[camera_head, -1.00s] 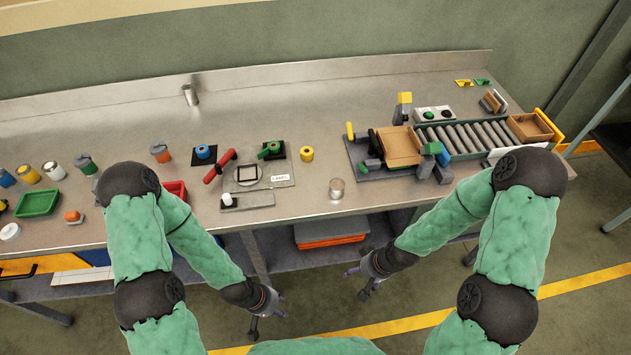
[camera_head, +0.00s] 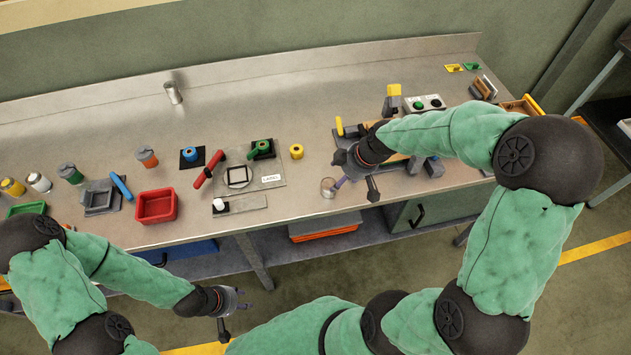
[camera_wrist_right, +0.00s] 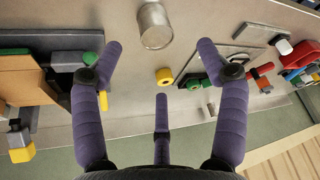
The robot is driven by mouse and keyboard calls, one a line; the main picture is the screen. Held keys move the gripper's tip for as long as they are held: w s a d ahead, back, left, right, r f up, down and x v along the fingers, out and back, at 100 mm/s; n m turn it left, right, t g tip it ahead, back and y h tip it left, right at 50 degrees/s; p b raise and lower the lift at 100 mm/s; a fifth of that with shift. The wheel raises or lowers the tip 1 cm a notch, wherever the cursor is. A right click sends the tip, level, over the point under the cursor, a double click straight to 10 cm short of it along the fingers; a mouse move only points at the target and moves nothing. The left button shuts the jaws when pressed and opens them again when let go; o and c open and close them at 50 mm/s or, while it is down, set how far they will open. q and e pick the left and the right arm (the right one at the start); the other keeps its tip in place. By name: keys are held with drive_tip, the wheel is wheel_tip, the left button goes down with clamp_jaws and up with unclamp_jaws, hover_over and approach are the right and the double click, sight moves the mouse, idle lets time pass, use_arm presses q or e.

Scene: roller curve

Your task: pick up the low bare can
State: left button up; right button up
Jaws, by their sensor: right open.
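The low bare can (camera_head: 328,187), a short plain metal cylinder, stands near the front edge of the bench. It also shows at the top of the right wrist view (camera_wrist_right: 155,26). My right gripper (camera_head: 347,178) is just to the right of the can, with its fingers spread towards it. In the right wrist view my right gripper (camera_wrist_right: 160,62) is open and empty, and the can is beyond its fingertips. My left gripper (camera_head: 236,308) hangs in front of the bench, fingers apart and empty. A taller bare can (camera_head: 173,92) stands at the back of the bench.
A fixture plate with a label (camera_head: 264,178) and a yellow ring (camera_head: 296,151) lie left of the can. My right forearm covers much of the roller conveyor. A red tray (camera_head: 157,206) sits further left. The back of the bench is mostly clear.

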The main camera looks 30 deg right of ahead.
sight(329, 184)
drive_tip(key=x, duration=0.4)
drive_tip(key=shift+f+b, duration=0.25)
drive_tip(key=shift+b, duration=0.05)
drive_tip(key=shift+w+b+x, duration=0.15)
drive_tip(key=shift+w+x, duration=0.05)
drive_tip(key=shift+x, duration=1.35)
drive_tip(key=shift+w+b+x, duration=0.15)
drive_tip(key=shift+w+x, duration=0.05)
drive_tip(key=shift+x, duration=1.4)
drive_tip(key=shift+d+r, duration=0.2)
drive_tip(key=c, duration=1.2)
